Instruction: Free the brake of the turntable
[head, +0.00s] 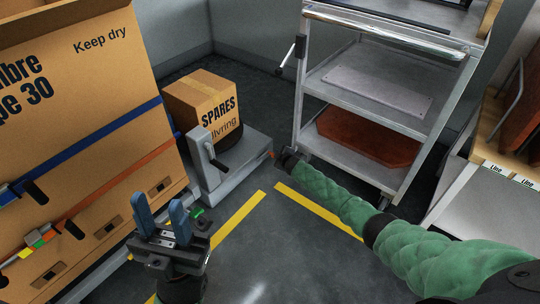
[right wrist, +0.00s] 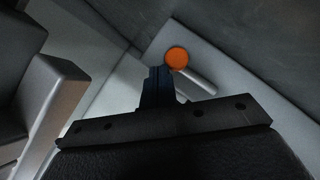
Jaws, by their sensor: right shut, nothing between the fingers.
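The turntable unit (head: 232,164) is a low grey base with an upright post and a black crank handle. A carton marked SPARES stands on it. In the right wrist view a short pale lever (right wrist: 197,82) with a round orange knob (right wrist: 178,58) lies on the grey surface; it looks like the brake. My right gripper (head: 277,153) is at the right end of the base, and its fingertips (right wrist: 160,72) are together just left of the knob. I cannot tell whether they touch it. My left gripper (head: 160,212) has its two blue fingers apart, empty, in front of the base.
A large strapped carton (head: 90,110) stands at the left. The SPARES carton (head: 204,103) is on the base. A metal shelf cart (head: 370,95) is behind my right arm, and a bench (head: 490,190) is at the far right. Yellow lines (head: 240,215) mark the open floor.

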